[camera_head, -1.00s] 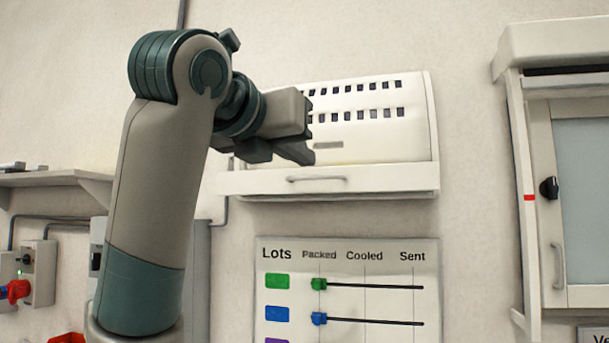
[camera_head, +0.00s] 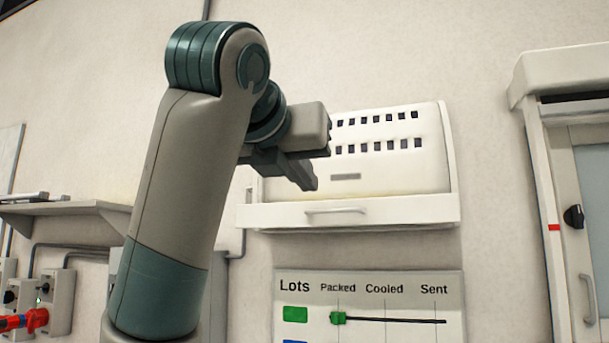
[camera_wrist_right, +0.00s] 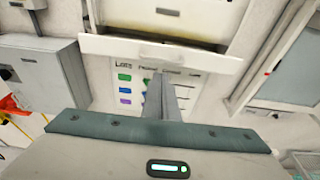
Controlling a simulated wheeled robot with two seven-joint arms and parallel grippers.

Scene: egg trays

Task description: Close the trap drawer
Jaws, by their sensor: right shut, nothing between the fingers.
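The trap drawer (camera_head: 400,214) is the white front with a grey bar handle (camera_head: 336,211) at the bottom of a slotted white wall box (camera_head: 400,175). In the right wrist view the drawer front (camera_wrist_right: 205,60) stands out from the box, with a tan inside strip showing behind it, so it is open. My right gripper (camera_head: 312,180) is shut and empty, up and left of the handle in the head view. In the wrist view its fingers (camera_wrist_right: 164,82) point at the drawer front, overlapping its lower edge; contact cannot be told. My left gripper is out of view.
A lots board (camera_head: 375,290) with coloured sliders hangs below the box. A white cabinet (camera_head: 590,180) with a black knob stands at the right. A shelf (camera_head: 60,212) and switch boxes (camera_head: 60,300) are on the left wall.

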